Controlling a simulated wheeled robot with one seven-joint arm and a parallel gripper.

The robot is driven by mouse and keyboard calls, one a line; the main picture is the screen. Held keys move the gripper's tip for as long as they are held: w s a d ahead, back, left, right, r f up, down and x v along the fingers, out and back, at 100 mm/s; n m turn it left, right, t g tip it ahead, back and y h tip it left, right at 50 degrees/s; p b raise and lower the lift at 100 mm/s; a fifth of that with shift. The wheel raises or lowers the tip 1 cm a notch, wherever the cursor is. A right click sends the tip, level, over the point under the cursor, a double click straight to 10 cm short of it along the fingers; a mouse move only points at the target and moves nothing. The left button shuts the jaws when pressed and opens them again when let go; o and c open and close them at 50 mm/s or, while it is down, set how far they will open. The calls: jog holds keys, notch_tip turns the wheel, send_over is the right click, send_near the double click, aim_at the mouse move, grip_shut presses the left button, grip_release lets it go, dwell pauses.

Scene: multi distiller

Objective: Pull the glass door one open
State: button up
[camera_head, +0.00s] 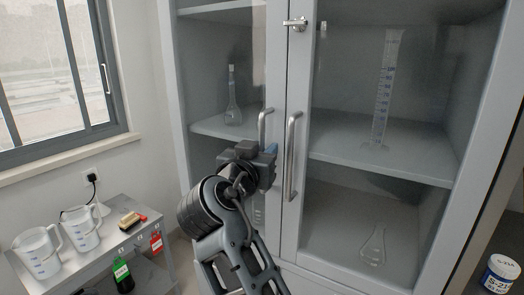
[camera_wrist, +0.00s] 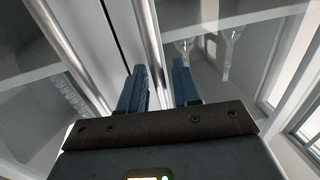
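A grey cabinet has two glass doors, both shut. The left glass door (camera_head: 226,95) has a vertical bar handle (camera_head: 263,124), and the right glass door (camera_head: 335,200) has a similar handle (camera_head: 293,155). No label shows which is door one. My gripper (camera_head: 266,158) is at the lower part of the left door's handle. In the wrist view, my gripper (camera_wrist: 160,85) is open, and the left door's handle (camera_wrist: 148,40) runs between its two blue fingers with room visible beside it. The right door's handle (camera_wrist: 58,45) lies outside the fingers. The contact with the handle is hidden.
A latch (camera_head: 295,23) sits high between the doors. Glassware stands behind the glass, including a flask (camera_head: 233,105) and a tall cylinder (camera_head: 386,95). A low metal cart (camera_head: 90,255) with jugs stands at the left. A white-lidded jar (camera_head: 500,272) is at lower right.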

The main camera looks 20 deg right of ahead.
grip_shut()
dwell(0.4)
